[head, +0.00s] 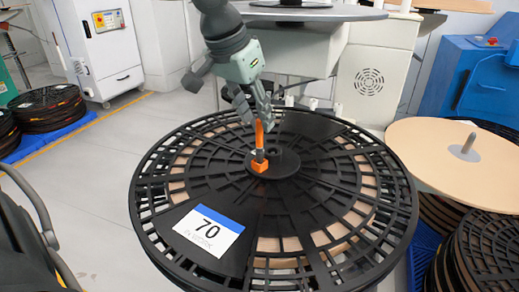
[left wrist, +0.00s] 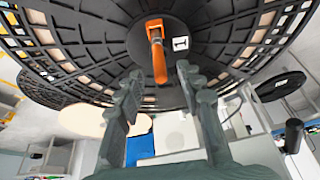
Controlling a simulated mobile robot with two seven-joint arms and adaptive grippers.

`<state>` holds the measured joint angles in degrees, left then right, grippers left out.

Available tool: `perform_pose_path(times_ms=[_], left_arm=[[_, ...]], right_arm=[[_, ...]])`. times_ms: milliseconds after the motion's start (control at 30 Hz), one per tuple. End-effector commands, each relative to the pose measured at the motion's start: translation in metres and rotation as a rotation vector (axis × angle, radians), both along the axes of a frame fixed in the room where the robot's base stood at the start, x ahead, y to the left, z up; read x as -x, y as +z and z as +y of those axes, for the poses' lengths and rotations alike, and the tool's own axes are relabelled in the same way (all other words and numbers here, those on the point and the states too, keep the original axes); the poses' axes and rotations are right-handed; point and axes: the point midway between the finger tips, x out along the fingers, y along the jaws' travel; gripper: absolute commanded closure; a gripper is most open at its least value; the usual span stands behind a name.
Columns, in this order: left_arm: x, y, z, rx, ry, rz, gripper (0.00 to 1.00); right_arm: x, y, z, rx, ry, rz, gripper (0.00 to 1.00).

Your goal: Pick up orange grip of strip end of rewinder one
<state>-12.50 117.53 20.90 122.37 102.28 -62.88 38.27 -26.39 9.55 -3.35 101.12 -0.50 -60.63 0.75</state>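A big black spoked reel (head: 190,137) lies flat in the middle of the head view, with a white and blue card marked 70 on it. At its hub stands an orange handle (head: 259,135) on an orange square base; I take it for the orange grip. In the left wrist view the orange handle (left wrist: 158,62) points toward my left gripper (left wrist: 160,77), its end between the spread fingertips. My left gripper (head: 257,112) is open, just above the hub, and I see no finger closed on the handle. No strip end can be made out. My right gripper is not in view.
A small white label marked 1 (left wrist: 180,43) is by the handle. A tan disc with a grey pin (head: 467,150) stands at right, near a blue machine (head: 445,75). Black reels (head: 50,108) are stacked at left. Grey floor (head: 110,165) is clear at left.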

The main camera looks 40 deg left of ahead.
Motion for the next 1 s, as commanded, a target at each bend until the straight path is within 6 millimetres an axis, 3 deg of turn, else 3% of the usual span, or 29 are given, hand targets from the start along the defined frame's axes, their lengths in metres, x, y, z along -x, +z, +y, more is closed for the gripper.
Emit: perform_pose_path(times_ms=[33, 200, 533, 833, 1000], left_arm=[[-0.002, -0.013, 0.000, 0.001, 0.001, 0.009, 0.63], [-0.011, -0.035, -0.001, 0.000, 0.000, 0.006, 0.63], [-0.015, -0.041, -0.001, 0.001, 0.001, 0.003, 0.63], [-0.014, -0.041, -0.001, 0.001, 0.001, 0.003, 0.99], [-0.014, -0.041, -0.001, 0.001, 0.001, 0.003, 1.00]], right_arm=[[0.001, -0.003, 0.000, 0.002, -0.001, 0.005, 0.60], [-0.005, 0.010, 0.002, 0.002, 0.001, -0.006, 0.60], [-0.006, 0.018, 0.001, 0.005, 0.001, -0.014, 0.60], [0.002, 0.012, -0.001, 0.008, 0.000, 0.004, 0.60], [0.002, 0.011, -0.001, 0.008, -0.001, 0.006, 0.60]])
